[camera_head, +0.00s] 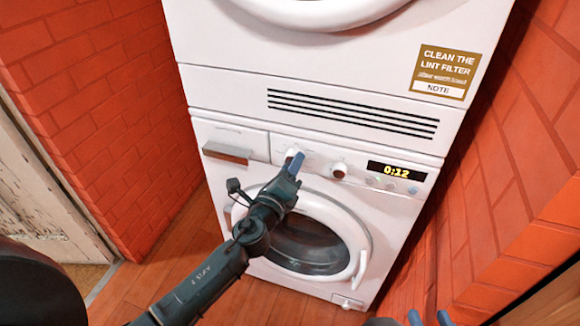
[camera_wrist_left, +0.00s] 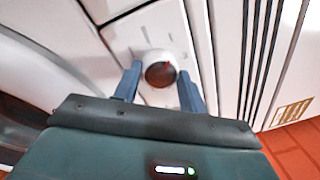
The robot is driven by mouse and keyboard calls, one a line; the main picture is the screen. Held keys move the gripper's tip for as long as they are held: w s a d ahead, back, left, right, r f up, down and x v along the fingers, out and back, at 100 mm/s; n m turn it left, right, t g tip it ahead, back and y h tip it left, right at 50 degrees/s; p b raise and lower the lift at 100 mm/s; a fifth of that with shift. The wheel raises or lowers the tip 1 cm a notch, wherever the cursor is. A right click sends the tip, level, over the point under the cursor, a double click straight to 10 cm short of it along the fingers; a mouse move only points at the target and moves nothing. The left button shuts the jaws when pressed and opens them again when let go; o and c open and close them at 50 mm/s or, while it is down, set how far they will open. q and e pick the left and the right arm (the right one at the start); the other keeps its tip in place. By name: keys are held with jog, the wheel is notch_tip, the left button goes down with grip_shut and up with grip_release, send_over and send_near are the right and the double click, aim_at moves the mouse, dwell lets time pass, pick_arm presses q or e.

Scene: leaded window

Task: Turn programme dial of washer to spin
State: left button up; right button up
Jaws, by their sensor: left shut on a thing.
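The washer (camera_head: 222,185) is the lower white machine, with a round door and a control panel. My left gripper (camera_head: 294,164) reaches its panel and is shut on the left dial (camera_head: 291,152), which is mostly hidden behind the fingers. In the left wrist view this dial (camera_wrist_left: 160,73) has a dark reddish round face and sits between the two blue fingers (camera_wrist_left: 158,88). I cannot read its markings. A second dial (camera_head: 338,170) stands free to the right. My right gripper (camera_head: 430,318) shows only its blue fingertips at the bottom edge, apart and empty.
The display (camera_head: 396,171) reads 0:12, with small buttons below it. A detergent drawer (camera_head: 228,153) is left of the held dial. The washer door (camera_head: 356,222) is shut below. A dryer (camera_head: 230,50) is stacked above. Brick walls (camera_head: 90,90) flank both machines closely.

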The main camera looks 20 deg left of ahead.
pick_arm(q)
jog(key=o, duration=0.8)
jog(key=shift+w+d+r, duration=0.1)
jog(key=shift+o, duration=0.8)
jog(key=s+a+b, duration=0.1)
jog(key=s, duration=1.2)
jog(key=shift+f+b, duration=0.4)
jog(key=shift+s+a, duration=0.1)
